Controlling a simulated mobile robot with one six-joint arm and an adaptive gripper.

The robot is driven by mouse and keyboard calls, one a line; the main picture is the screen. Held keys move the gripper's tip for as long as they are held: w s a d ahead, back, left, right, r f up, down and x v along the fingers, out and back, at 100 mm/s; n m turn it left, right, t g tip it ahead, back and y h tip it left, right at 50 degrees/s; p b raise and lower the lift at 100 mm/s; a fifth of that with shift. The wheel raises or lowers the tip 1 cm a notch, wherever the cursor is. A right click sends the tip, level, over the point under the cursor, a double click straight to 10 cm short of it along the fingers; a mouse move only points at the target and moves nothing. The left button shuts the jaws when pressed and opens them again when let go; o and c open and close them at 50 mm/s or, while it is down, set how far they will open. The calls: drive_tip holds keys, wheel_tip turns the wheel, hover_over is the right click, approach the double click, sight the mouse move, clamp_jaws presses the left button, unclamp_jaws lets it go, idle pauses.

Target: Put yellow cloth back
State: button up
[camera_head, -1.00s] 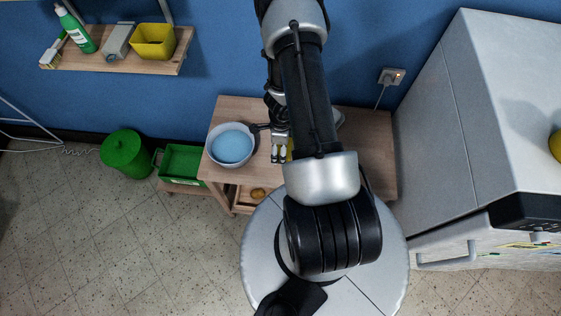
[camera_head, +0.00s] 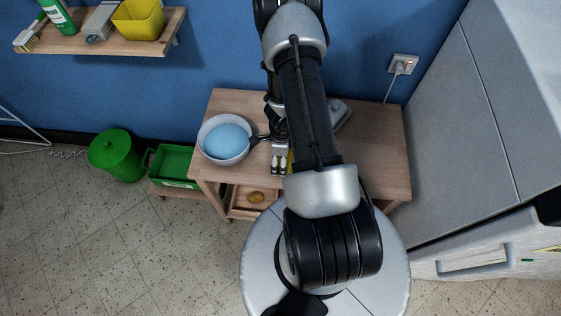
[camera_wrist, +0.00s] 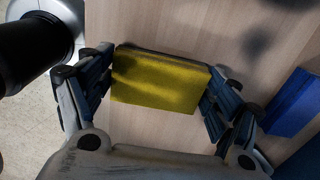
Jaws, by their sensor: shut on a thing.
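The yellow cloth (camera_wrist: 160,80) is a flat, block-like yellow piece in the wrist view. My gripper (camera_wrist: 158,90) is shut on it, with a finger at each short side. Wood surface shows around the cloth; I cannot tell whether it touches that surface. In the head view, a sliver of yellow (camera_head: 290,162) shows beside my gripper over the wooden table (camera_head: 375,150), and my arm hides most of the cloth.
A white bowl with a blue rounded thing (camera_head: 226,141) stands on the table's left. A wall shelf (camera_head: 160,25) holds a yellow container (camera_head: 138,20), a green bottle (camera_head: 57,14) and a grey box. A green bin (camera_head: 117,155) and a green crate (camera_head: 172,166) stand left.

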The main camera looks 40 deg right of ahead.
drive_tip(key=shift+f, duration=0.15)
drive_tip(key=shift+f, duration=0.2)
drive_tip(key=o, duration=1)
drive_tip(key=shift+o, duration=0.2)
drive_tip(key=shift+r, duration=0.2)
